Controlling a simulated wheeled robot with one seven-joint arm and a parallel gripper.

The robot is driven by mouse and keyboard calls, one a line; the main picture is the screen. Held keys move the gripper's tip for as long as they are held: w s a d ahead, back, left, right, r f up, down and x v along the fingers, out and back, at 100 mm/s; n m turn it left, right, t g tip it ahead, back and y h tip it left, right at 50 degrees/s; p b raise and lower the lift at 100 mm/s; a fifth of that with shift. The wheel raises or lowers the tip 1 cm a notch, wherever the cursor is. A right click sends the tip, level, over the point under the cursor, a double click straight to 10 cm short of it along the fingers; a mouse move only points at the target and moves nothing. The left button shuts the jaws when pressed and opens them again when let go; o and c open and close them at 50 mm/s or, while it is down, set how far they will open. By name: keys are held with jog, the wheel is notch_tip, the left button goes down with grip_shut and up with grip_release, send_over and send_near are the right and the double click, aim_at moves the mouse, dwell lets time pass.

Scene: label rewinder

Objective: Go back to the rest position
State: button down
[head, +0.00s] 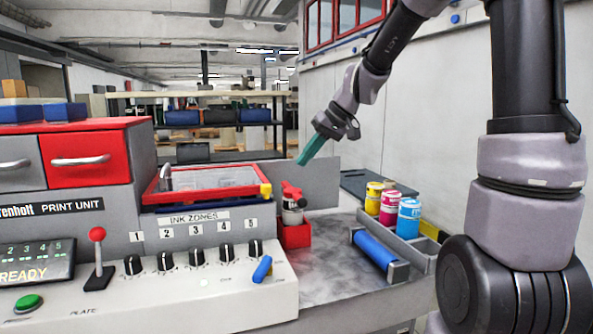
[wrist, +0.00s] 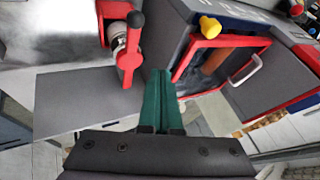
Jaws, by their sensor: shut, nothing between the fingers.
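My gripper (head: 311,149) hangs in the air above the grey bench, left of the middle of my arm's reach in the head view. Its two green fingers are together with nothing between them; they also show in the wrist view (wrist: 163,90). Below and left of it in the head view stands a red-handled part (head: 291,192) in a red holder (head: 295,236). The same red part (wrist: 131,52) is just left of the fingertips in the wrist view, and I see a gap in the head view.
The print unit (head: 212,285) with knobs and a red-framed tray (head: 212,190) stands at left. Yellow, magenta and blue cans (head: 409,216) stand in a grey trough at right, behind a blue roller (head: 374,250). The bench surface (head: 335,275) between is clear. A wall (head: 430,120) rises at right.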

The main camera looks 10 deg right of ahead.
jog(key=s+d+r+m+t+h, duration=0.2)
jog(key=s+d+r+m, duration=0.1)
jog(key=s+d, duration=0.4)
jog(key=s+d+r+m+t+h, duration=0.1)
jog(key=s+d, duration=0.5)
jog(key=s, duration=0.8)
notch_tip(320, 180, up, 3)
jog(key=m+h, duration=0.1)
jog(key=m, duration=0.2)
jog(key=shift+d+f+m+t+h, duration=0.15)
jog(key=shift+d+m+t+h, duration=0.15)
jog(key=shift+d+m+t, duration=0.1)
